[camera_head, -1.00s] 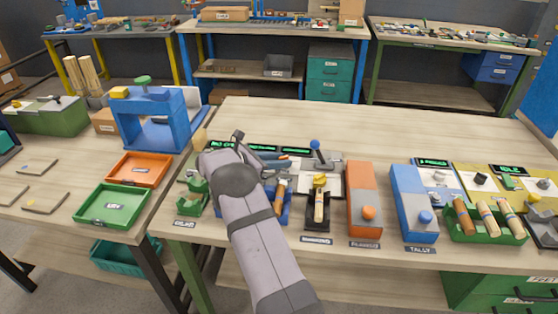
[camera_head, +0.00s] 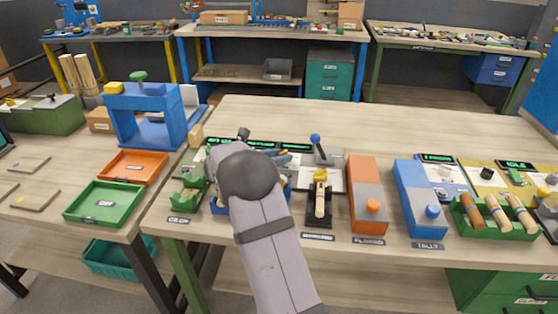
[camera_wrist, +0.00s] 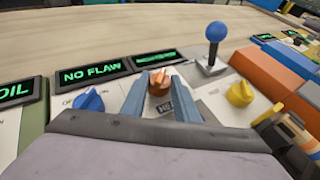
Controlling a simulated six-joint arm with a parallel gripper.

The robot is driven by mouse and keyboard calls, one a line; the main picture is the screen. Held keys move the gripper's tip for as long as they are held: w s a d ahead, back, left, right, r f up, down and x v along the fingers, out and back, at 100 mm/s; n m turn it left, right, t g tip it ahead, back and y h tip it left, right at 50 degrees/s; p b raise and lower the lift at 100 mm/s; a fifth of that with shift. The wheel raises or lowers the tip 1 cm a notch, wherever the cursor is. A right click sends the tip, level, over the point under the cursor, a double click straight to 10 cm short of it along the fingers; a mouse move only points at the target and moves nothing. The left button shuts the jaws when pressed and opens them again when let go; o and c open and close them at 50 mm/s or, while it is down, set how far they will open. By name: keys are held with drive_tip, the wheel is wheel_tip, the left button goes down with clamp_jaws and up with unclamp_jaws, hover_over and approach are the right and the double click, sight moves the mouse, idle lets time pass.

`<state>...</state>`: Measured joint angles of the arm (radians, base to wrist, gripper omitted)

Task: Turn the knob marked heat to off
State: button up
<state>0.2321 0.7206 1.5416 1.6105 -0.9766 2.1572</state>
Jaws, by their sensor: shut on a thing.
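In the wrist view an orange knob (camera_wrist: 158,84) stands on a light panel, with a partly covered label starting "HEA" (camera_wrist: 167,106) just in front of it. The two blue-grey fingers of my gripper (camera_wrist: 157,76) are shut on this knob, one on each side. Its exact pointing direction is hard to read between the fingers. In the head view my arm hides the knob; only bits of the fingers (camera_head: 280,157) show beyond the arm.
A blue knob (camera_wrist: 88,100) sits left of the held knob. To the right stand a blue-balled lever (camera_wrist: 215,34) and a yellow knob (camera_wrist: 240,93). Lit displays (camera_wrist: 92,75) line the back. An orange-grey box (camera_head: 367,195) is farther right. The bench behind is clear.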

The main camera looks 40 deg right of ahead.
drive_tip(key=shift+r, duration=0.1)
drive_tip(key=o, duration=1.1)
drive_tip(key=shift+c, duration=0.2)
drive_tip(key=shift+b+v, duration=0.75)
drive_tip(key=shift+v, duration=2.9)
